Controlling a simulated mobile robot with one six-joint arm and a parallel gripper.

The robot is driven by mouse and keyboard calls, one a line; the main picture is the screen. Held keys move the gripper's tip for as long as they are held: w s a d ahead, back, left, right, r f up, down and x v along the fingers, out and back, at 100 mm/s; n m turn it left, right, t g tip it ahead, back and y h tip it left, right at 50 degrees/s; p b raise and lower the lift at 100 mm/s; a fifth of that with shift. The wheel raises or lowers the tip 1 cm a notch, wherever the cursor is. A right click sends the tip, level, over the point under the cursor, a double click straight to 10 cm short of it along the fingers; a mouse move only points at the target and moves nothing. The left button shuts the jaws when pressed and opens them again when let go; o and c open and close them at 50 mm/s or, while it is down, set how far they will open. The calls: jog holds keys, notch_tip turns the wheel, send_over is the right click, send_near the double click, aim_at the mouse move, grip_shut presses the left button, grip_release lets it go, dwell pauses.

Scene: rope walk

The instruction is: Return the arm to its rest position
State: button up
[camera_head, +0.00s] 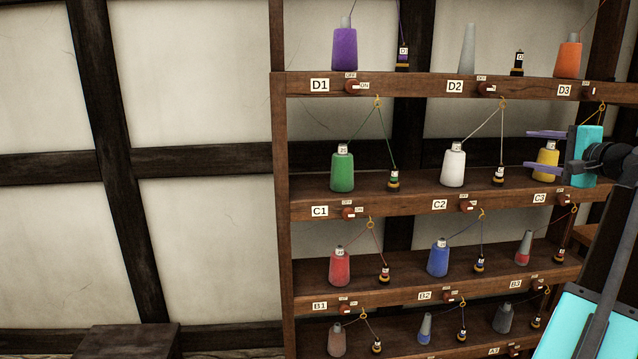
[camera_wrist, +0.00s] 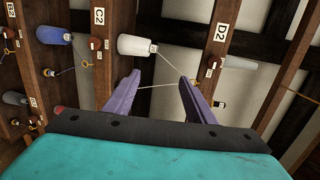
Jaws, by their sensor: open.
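My gripper (camera_head: 545,150) is at the right side of the head view, in front of the shelf rack near the yellow spool (camera_head: 547,162) by label C3. Its two purple fingers point left and stand apart with nothing between them. In the wrist view the open fingers (camera_wrist: 158,97) point toward the rack, with the white spool (camera_wrist: 138,46) by label C2 beyond them. The fingers are apart from that spool as far as I can tell. The picture does not show the whole arm.
The wooden rack (camera_head: 430,82) holds several thread spools, small weights and red switches. The green spool (camera_head: 343,170) and purple spool (camera_head: 344,49) stand at its left. A bare cone (camera_head: 467,48) stands by D2. A dark wooden box (camera_head: 125,341) is low at the left, before a plain wall.

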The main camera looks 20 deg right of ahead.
jog(key=w+a+f+n+g+y, duration=0.1)
jog(key=w+a+f, duration=0.3)
jog(key=f, duration=0.6)
jog(key=w+a+f+n+g+y, duration=0.1)
jog(key=w+a+f+y, duration=0.15)
jog(key=w+f, duration=0.55)
jog(key=w+a+f+n+g+y, duration=0.15)
jog(key=w+a+f, duration=0.25)
jog(key=f, duration=0.7)
jog(key=w+a+f+n+g+y, duration=0.1)
jog(key=w+a+f+n+g, duration=0.15)
jog(key=a+f, duration=1)
jog(key=w+a+f+n+g+y, duration=0.1)
jog(key=w+a+f+n+g, duration=0.15)
jog(key=a+f, duration=1.05)
jog(key=s+a+f+n+g, duration=0.2)
jog(key=s+a+f+g, duration=0.3)
jog(key=a+f, duration=0.55)
jog(key=s+a+f+n+g, duration=0.25)
jog(key=s+a+f, duration=0.5)
jog(key=f, duration=0.65)
jog(key=s+a+f+n+g+h, duration=0.1)
jog(key=s+a+f+n, duration=0.3)
jog(key=s, duration=0.8)
jog(key=s+a+f+n+g+h, duration=0.2)
jog(key=s+a+f+n+g, duration=0.2)
jog(key=s+a+f, duration=0.3)
jog(key=s, duration=0.5)
jog(key=shift+f+g, duration=0.2)
jog(key=shift+g, duration=0.1)
